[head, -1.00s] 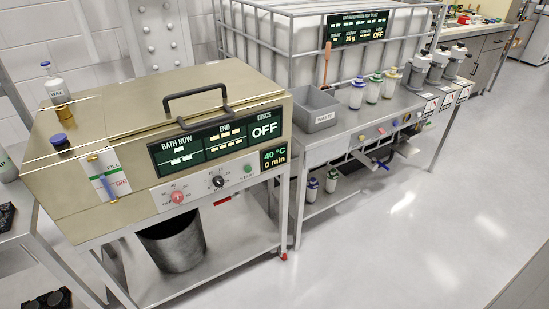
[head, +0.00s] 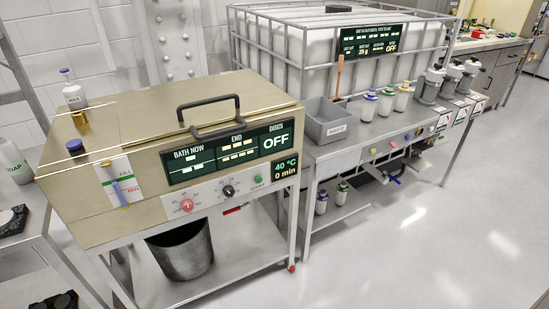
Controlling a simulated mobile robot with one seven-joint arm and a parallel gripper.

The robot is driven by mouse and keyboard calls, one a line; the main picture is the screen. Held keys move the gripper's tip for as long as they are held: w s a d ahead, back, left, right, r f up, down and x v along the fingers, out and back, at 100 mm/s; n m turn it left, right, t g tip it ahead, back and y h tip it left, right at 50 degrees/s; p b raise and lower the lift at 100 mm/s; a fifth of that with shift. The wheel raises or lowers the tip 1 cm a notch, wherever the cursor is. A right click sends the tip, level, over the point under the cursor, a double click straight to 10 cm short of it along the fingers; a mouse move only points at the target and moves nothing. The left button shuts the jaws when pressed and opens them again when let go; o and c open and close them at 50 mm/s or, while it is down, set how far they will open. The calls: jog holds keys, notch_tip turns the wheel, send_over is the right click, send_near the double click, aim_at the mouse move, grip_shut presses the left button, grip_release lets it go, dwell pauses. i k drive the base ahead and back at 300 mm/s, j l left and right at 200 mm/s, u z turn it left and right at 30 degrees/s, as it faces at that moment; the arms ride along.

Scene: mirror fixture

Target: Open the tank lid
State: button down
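The tank (head: 125,208) is a beige metal box on a steel stand at the left of the head view. Its lid (head: 150,120) lies flat and closed on top. A dark bar handle (head: 209,103) stands up at the lid's front edge. The front panel has a display (head: 225,150) reading OFF, a smaller readout (head: 286,169) of 40 °C and 0 min, and red, black and green controls. My gripper is not in view.
A grey bin (head: 325,122) and several capped bottles are on the bench to the right. A bucket (head: 183,253) sits below the tank. The floor (head: 440,250) at right is clear.

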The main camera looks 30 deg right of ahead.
aim_at(152, 114)
jog(key=i+l, duration=0.4)
jog(key=l, duration=0.15)
jog(key=i+l, duration=0.45)
jog(key=l, duration=0.15)
jog(key=j+u, duration=0.05)
